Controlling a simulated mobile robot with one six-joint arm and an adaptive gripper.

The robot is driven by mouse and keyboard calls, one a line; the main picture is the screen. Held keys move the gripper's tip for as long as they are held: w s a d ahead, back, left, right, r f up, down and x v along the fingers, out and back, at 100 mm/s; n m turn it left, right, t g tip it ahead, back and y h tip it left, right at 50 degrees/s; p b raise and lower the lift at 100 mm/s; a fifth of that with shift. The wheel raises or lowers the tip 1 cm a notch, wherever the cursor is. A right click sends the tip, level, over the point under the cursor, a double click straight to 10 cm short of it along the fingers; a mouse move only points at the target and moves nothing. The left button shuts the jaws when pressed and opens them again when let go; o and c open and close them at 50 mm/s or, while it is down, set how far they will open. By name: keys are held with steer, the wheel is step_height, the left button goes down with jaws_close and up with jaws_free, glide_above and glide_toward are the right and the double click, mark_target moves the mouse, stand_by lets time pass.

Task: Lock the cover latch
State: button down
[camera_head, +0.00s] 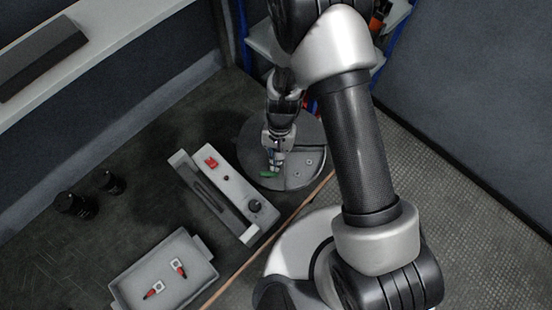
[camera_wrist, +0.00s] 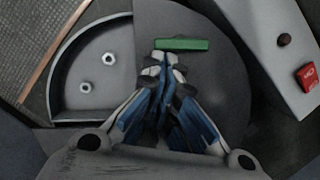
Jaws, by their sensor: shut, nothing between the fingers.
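A green bar (camera_wrist: 182,44), which looks like the latch, lies across the dark flat cover (camera_wrist: 215,78) of a round tray in the wrist view. The green bar also shows in the head view (camera_head: 267,174), near the tray's front edge. My gripper (camera_wrist: 164,62) is shut and empty, with its blue-and-grey fingers together just beside the bar's left half. I cannot tell whether the tips touch the bar. In the head view my gripper (camera_head: 275,168) points down over the tray from above.
The tray's open part (camera_wrist: 66,84) holds two nuts (camera_wrist: 109,59). A grey box with a red switch (camera_head: 211,162) and a dark knob stands left of the tray. A grey bin (camera_head: 128,287) with two red-tipped parts is at front left. Two black cylinders (camera_head: 76,204) stand farther left.

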steer(key=shift+s+d+m+t+y+b, duration=0.1)
steer(key=shift+s+d+m+y+b, duration=0.2)
steer(key=shift+m, duration=0.55)
steer(key=shift+s+d+m+t+y+b, duration=0.1)
steer(key=shift+s+d+m+b, duration=0.2)
steer(key=shift+m, duration=0.6)
steer(key=shift+s+d+m+t+y+b, duration=0.15)
steer(key=shift+m+b, duration=0.25)
steer(key=shift+m, duration=0.45)
stand_by(3.6)
steer(key=shift+a, duration=0.15)
steer(key=shift+s+a, duration=0.25)
steer(key=shift+a, duration=0.25)
steer(key=shift+w+d, duration=0.15)
steer(key=w+d+r+p, duration=0.4)
steer(key=w+r, duration=0.1)
steer(key=r, duration=0.4)
steer(key=shift+r, duration=0.35)
